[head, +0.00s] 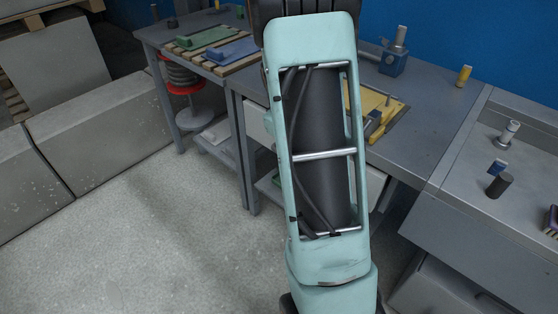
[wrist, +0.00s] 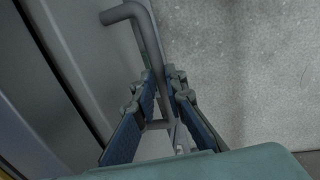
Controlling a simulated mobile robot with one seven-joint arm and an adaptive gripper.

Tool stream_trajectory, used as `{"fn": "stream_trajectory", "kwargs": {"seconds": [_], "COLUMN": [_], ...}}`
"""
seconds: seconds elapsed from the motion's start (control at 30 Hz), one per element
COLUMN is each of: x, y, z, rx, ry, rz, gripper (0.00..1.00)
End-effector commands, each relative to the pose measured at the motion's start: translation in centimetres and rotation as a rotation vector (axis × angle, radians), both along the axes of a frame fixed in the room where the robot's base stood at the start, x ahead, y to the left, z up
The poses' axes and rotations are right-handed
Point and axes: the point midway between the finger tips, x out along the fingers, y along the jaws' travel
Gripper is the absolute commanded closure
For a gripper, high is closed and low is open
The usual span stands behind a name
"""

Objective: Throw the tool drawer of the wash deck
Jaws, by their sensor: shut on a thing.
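My gripper (wrist: 163,84) shows in the wrist view, its two blue-padded fingers closed on either side of a grey bent bar handle (wrist: 148,38). The handle stands off a smooth grey front (wrist: 75,50) on the left of that view. In the head view my arm hides the gripper and the handle. Pale drawer fronts show partly beside my arm under the bench, one at left (head: 258,122) and one at right (head: 386,188). I cannot tell which front the held handle belongs to.
The grey bench (head: 430,110) carries a yellow board (head: 385,100) and a blue block (head: 392,64). A grey deck (head: 465,165) with small fittings stands at right. Concrete blocks (head: 100,130) line the left. Open speckled floor (head: 150,240) lies at front left.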

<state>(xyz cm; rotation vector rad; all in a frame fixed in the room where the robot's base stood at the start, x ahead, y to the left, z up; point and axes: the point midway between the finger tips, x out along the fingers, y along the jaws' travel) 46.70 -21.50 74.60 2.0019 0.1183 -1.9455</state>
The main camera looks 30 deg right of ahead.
Motion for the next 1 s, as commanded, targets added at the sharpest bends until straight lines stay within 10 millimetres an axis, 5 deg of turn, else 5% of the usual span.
{"fn": "stream_trajectory", "kwargs": {"seconds": [0.57, 0.6, 0.73, 1.0], "x": [0.5, 0.6, 0.6, 0.5], "y": [-1.6, -1.6, -1.6, -1.3], "z": [0.1, 0.1, 0.1, 0.1], "rx": [-0.006, -0.007, -0.005, -0.002], "ry": [-0.005, -0.005, -0.006, -0.002], "rz": [0.001, 0.001, 0.000, 0.000], "gripper": [1.00, 0.87, 0.72, 0.71]}}
